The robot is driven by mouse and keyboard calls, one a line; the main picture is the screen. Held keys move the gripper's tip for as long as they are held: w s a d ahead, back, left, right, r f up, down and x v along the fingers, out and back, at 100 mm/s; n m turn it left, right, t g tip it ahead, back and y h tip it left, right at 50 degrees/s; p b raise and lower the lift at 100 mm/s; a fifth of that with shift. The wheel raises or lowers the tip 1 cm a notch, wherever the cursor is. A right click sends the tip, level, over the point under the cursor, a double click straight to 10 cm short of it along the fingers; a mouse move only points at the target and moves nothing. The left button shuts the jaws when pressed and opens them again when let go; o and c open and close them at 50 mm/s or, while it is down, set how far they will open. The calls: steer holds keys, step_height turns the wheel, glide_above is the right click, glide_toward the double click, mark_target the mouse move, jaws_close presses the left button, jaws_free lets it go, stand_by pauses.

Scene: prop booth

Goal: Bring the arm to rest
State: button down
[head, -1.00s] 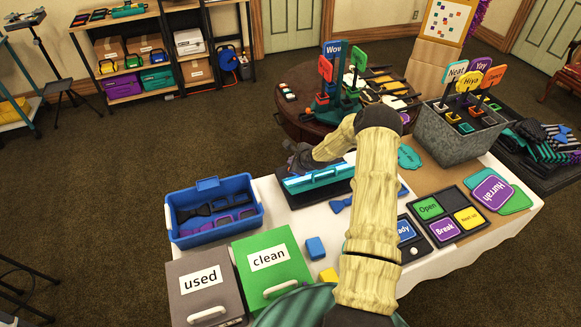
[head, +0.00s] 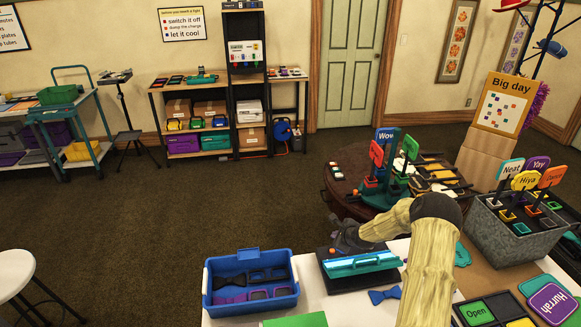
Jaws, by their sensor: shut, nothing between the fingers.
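My arm (head: 432,262) is pale yellow, rises from the bottom right of the head view and bends left at a dark elbow. My gripper (head: 345,242) is the dark end of the arm, shut and empty, above the white table. It is just behind a teal-and-white tool (head: 362,264) lying on a dark board; whether they touch cannot be told. The fingertips are mostly hidden.
A blue bin (head: 250,300) with bow ties stands left of the arm. A grey metal planter (head: 515,240) with word signs stands to the right. A round brown table (head: 340,195) with signs is behind. Open carpet lies to the left.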

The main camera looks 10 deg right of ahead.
steer(key=s+a+r+n+g+h, duration=0.1)
steer(key=s+a+r+n+g, duration=0.3)
steer(key=s+a+r+n, duration=0.8)
steer(key=s+a+r+n+g, duration=0.1)
steer(key=s+r+n, duration=0.4)
steer(key=s, duration=0.7)
steer(key=s+a+r+n+g, duration=0.1)
steer(key=s+r+n, duration=0.5)
steer(key=s, duration=0.5)
steer(key=shift+s+a+r+n+h, duration=0.25)
steer(key=shift+s+a+n+h, duration=0.15)
steer(key=shift+n, duration=0.4)
